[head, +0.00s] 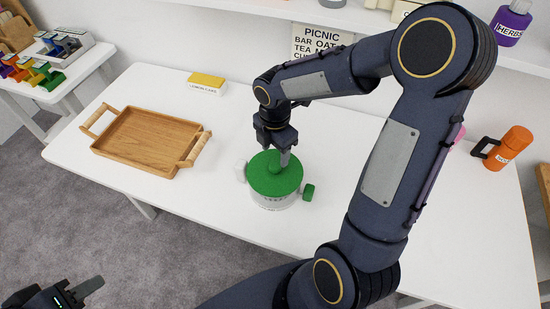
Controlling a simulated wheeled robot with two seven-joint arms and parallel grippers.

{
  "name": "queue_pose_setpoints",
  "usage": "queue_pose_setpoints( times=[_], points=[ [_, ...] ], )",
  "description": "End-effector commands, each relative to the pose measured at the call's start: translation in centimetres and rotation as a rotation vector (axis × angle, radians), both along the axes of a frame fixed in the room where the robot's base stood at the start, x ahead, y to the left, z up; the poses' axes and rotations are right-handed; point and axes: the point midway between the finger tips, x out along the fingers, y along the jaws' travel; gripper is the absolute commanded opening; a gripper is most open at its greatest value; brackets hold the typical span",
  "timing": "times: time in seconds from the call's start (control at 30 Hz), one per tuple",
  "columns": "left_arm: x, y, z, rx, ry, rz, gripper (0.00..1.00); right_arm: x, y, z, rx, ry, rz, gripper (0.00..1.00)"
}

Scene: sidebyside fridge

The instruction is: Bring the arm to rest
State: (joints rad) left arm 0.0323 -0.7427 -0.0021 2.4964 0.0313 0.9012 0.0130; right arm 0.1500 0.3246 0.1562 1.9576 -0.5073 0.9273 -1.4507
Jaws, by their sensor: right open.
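My right arm reaches across the white table from the right. Its right gripper (284,160) is open and points down at the knob of a green lid (285,184) on a white pot (275,204). The fingers are close to the knob, and I cannot tell whether they touch it. The lid sits on the pot, with a green handle at its right side. My left gripper (78,293) is at the bottom left, low and in front of the table over the grey carpet. Only part of it shows, so its opening is unclear.
A wooden tray (139,140) with two handles lies at the table's left. A yellow and white box (206,83) stands behind it. An orange flask (510,148) stands at the right, with a pink thing partly hidden by my arm. A wall shelf holds a purple jar (510,22).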

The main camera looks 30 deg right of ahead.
Motion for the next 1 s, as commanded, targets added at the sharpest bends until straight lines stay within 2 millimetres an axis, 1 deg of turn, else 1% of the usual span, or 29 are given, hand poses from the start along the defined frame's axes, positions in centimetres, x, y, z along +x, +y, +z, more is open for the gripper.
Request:
queue_pose_setpoints(
  times=[0.03,0.1,0.2,0.77,0.87,0.97,1.0],
  points=[
    [0.0,0.0,-0.1,0.0,0.0,0.0,0.36,0.1,0.0,0.8,-0.001,-0.005,0.0,0.56],
    [0.0,0.0,-0.1,0.0,0.0,0.0,0.36,0.1,0.0,1.5,0.0,-0.003,-0.001,0.56],
    [0.0,0.0,-0.1,0.0,0.0,0.0,0.36,0.0,0.0,2.1,0.0,0.0,-0.001,0.56],
    [0.0,0.0,-0.1,0.0,0.0,0.0,0.36,-0.1,-0.1,2.4,0.002,-0.003,-0.015,0.56],
    [0.0,0.0,-0.1,0.0,0.0,0.0,0.36,-1.1,-0.2,3.6,0.015,-0.028,-0.119,0.56],
    [0.0,0.0,-0.1,0.0,0.0,0.0,0.36,-3.4,-0.2,5.7,0.057,-0.072,-0.351,0.56],
    [0.0,0.0,-0.1,0.0,0.0,0.0,0.36,-4.6,-0.1,6.7,0.086,-0.093,-0.475,0.56]
  ],
)
